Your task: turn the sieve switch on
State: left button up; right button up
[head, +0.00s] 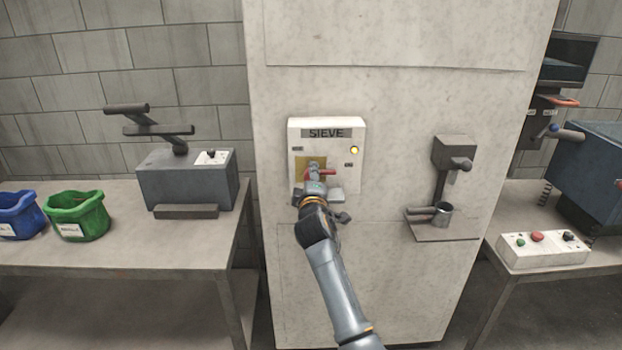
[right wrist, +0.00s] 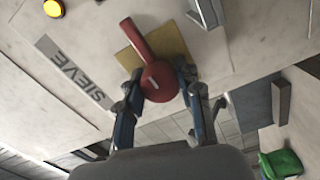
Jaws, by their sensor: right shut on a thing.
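The white sieve switch box (head: 344,130), labelled SIEVE, is fixed to the front of a pale cabinet. Its red switch lever (head: 328,171) sits on a yellow-brown plate and points to the right in the head view. In the right wrist view the red lever (right wrist: 137,40) has a round red hub at its near end. My right gripper (head: 313,177) is at the switch, its two fingers (right wrist: 160,76) on either side of the red hub and shut on it. It hides part of the lever in the head view. My left gripper is not in view.
A yellow lamp (head: 354,150) on the box appears lit. Right of it, a dark dispenser (head: 454,153) with a metal cup (head: 443,213) is on the cabinet. A left table carries blue and green bins (head: 78,213) and a grey device (head: 187,178). A button box (head: 543,249) sits at right.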

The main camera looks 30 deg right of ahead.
dwell(0.4)
jog(key=o, duration=1.2)
jog(key=v, duration=1.2)
jog(key=shift+s, duration=0.1)
jog(key=shift+f, duration=0.1)
